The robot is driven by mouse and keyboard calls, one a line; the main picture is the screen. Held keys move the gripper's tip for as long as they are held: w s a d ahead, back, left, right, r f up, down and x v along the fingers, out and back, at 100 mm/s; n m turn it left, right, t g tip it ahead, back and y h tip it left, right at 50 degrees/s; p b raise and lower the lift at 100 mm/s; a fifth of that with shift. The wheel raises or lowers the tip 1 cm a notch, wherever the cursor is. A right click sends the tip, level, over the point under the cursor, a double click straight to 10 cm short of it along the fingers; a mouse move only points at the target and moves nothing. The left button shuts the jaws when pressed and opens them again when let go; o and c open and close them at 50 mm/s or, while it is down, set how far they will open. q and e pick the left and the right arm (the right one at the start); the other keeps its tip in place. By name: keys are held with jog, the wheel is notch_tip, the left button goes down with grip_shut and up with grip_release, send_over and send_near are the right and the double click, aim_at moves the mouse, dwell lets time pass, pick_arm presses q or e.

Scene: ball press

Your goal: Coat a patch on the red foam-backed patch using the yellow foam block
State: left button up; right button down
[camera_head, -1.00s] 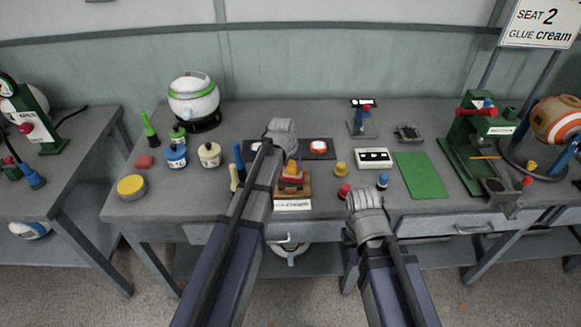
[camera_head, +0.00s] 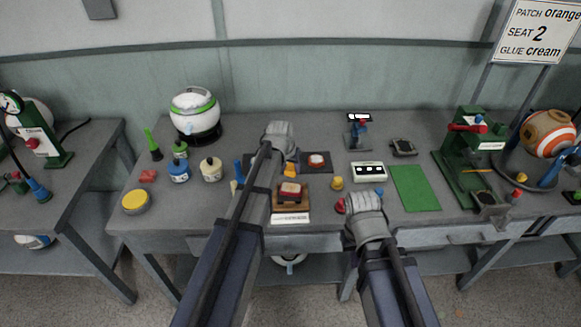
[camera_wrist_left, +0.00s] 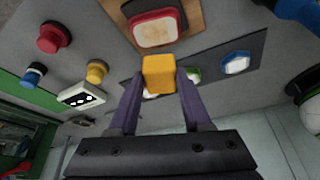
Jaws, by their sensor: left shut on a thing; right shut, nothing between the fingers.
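The yellow foam block (camera_wrist_left: 159,75) is between the fingertips of my left gripper (camera_wrist_left: 160,88) in the left wrist view. It also shows small in the head view (camera_head: 290,169). The red foam-backed patch (camera_head: 290,190) sits on a brown wooden stand (camera_head: 300,206); its top looks pale cream inside a red rim. In the left wrist view the patch (camera_wrist_left: 155,30) lies just beyond the block, and the two look apart. My right gripper (camera_head: 362,207) is shut and empty near the front edge, beside a red knob-like piece (camera_head: 341,206). Its fingertips are hard to see.
A dark mat (camera_head: 327,170) behind the stand holds other patches. A white box with dark spots (camera_head: 368,171), a yellow piece (camera_head: 337,183) and a green mat (camera_head: 415,187) lie right. Jars, including a cream one (camera_head: 211,170), stand left. A green press (camera_head: 468,160) stands far right.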

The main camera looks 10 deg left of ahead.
pick_arm(q)
notch_tip(320, 180, up, 3)
jog(key=p, duration=0.3)
dwell(0.4)
dwell(0.5)
